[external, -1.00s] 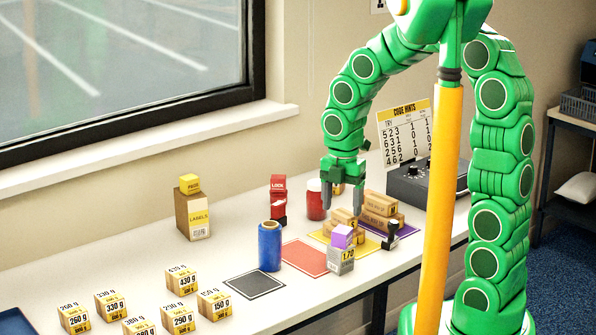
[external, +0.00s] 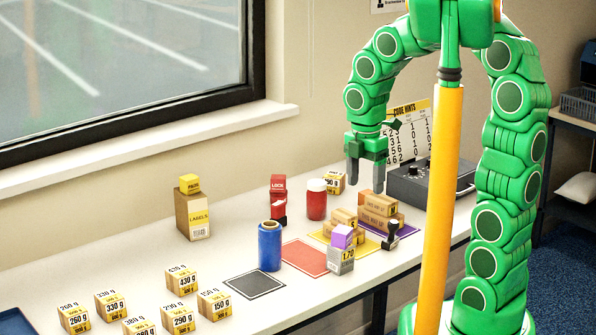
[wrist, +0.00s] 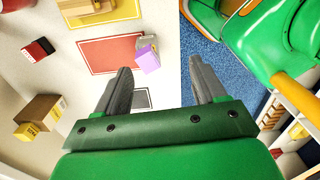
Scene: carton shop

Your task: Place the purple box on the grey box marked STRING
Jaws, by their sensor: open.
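The small purple box (external: 342,236) sits on top of a grey box (external: 341,262) near the front edge of the table. The grey box's front label shows a number like 170; I cannot read the word STRING on it.
Wooden blocks (external: 379,212) are stacked just behind, beside a black stamp (external: 391,236). A blue cylinder (external: 270,246), red jar (external: 316,200) and red box (external: 278,200) stand to the left. The red mat (external: 304,258) and black mat (external: 254,285) are clear.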

